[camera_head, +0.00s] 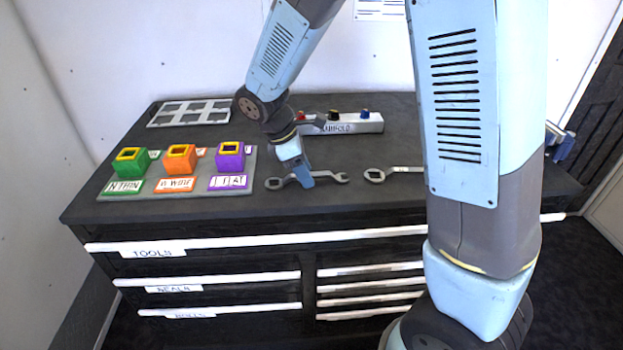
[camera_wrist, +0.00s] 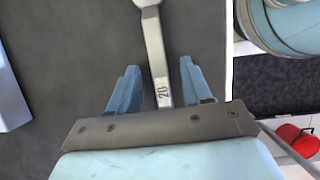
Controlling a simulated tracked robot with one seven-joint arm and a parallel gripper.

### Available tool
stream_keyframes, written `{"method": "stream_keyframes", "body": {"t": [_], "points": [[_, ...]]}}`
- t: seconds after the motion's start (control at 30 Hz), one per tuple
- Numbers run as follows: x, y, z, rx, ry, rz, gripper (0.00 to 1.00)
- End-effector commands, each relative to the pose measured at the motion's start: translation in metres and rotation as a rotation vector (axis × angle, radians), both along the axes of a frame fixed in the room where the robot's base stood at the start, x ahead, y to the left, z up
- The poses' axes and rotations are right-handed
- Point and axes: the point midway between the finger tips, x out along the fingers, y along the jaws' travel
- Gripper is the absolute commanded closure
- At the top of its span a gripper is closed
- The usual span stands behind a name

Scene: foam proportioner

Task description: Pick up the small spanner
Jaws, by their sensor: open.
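A grey spanner (camera_head: 325,177) lies flat on the dark bench top, under my gripper (camera_head: 305,180). In the wrist view its handle (camera_wrist: 155,50), marked "20", runs between the two fingers of my gripper (camera_wrist: 158,72). The fingers are open, one on each side of the handle, with a gap on both sides. One end of this spanner is outside the wrist view. A second spanner (camera_head: 376,175) lies to the right, its far part hidden behind my arm. I cannot tell from size which spanner is the small one.
A grey plate (camera_head: 245,157) with green (camera_head: 130,163), orange (camera_head: 180,160) and purple (camera_head: 230,156) blocks stands left of the gripper. A white manifold block (camera_head: 350,124) with coloured knobs is behind. A slotted frame (camera_head: 158,115) lies back left. The bench's front strip is clear.

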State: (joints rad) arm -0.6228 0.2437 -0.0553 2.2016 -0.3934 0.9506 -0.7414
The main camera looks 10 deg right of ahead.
Motion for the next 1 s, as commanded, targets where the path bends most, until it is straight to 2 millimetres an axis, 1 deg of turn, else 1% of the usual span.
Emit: {"method": "stream_keyframes", "body": {"t": [0.1,0.27,0.77,1.0], "points": [[0.0,-0.0009,-0.0031,0.0,-0.001,0.001,0.51],[0.0001,-0.0011,-0.0028,0.001,-0.001,0.0,0.51],[0.0001,-0.0013,-0.0026,0.0,0.0,0.0,0.99],[0.0002,-0.0014,-0.0024,0.0,-0.001,0.0,1.0]]}}
